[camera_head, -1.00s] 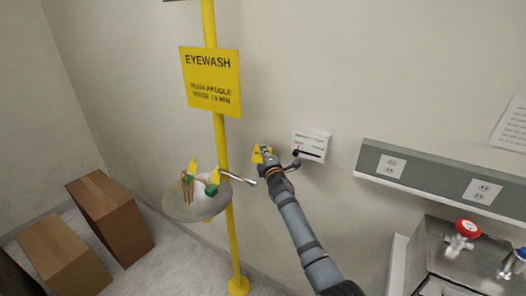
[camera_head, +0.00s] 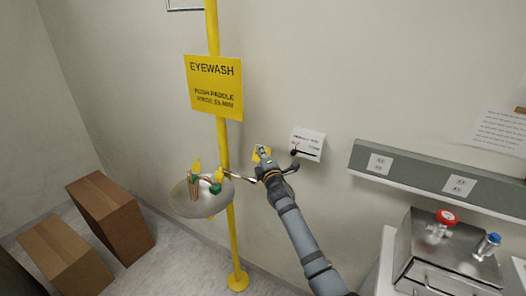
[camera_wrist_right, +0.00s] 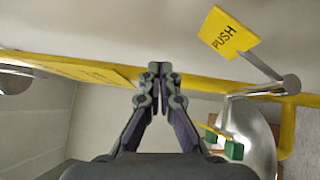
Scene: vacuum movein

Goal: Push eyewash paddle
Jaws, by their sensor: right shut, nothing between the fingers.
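The eyewash station has a bowl (camera_head: 200,197) on a yellow pole (camera_head: 233,245), below a yellow EYEWASH sign (camera_head: 215,87). A small yellow paddle (camera_head: 265,157) shows partly behind my right gripper (camera_head: 262,152). In the right wrist view the paddle (camera_wrist_right: 229,33) reads PUSH and hangs on a metal rod, to the right of the fingertips. My right gripper (camera_wrist_right: 160,68) is shut and empty there, with a gap in the picture between it and the paddle. Whether it touches the paddle cannot be told in the head view. My left gripper is not in view.
A white wall box (camera_head: 308,144) is just right of the gripper. A grey outlet rail (camera_head: 425,180) and a metal unit with red and blue knobs (camera_head: 440,255) stand at the right. Brown boxes (camera_head: 108,212) are on the floor at left.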

